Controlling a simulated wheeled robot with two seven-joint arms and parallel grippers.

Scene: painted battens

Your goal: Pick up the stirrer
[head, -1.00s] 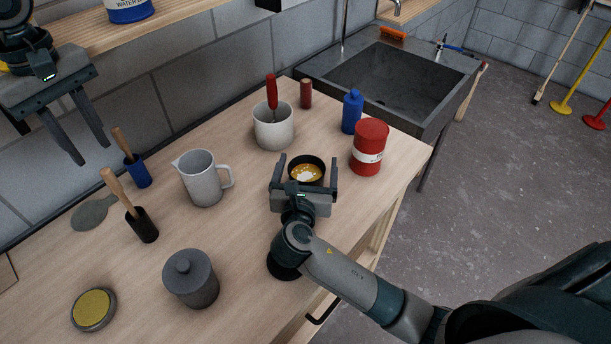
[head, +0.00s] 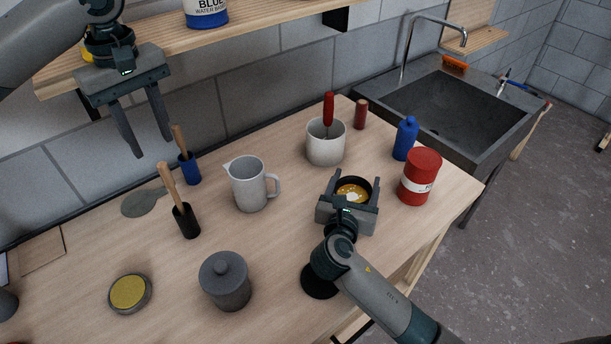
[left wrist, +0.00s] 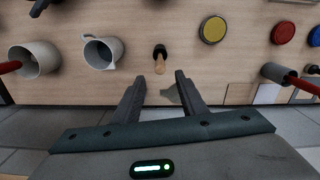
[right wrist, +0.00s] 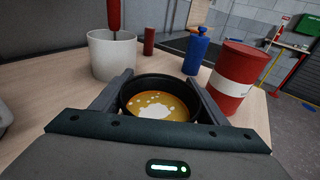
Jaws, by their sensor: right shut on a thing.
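A red-handled tool, apparently the stirrer (head: 328,110), stands in a white pot (head: 325,150) at the back of the bench; its lower part is hidden inside. In the left wrist view its red handle (left wrist: 9,67) shows at the left edge, by the pot (left wrist: 40,60). My left gripper (head: 154,148) is open and empty in the air, left of the pot and above the bench's back edge. My right gripper (head: 355,178) is shut on a small black pan (right wrist: 160,103) with yellow and white contents, in front of the white pot.
A grey jug (head: 249,188) stands between my left gripper and the white pot. Wooden-handled brushes in a blue holder (head: 190,172) and a black holder (head: 187,222) stand left of it. A dark red cylinder (head: 361,116), blue bottle (head: 405,140) and red can (head: 420,178) stand right. A shelf (head: 150,55) runs above.

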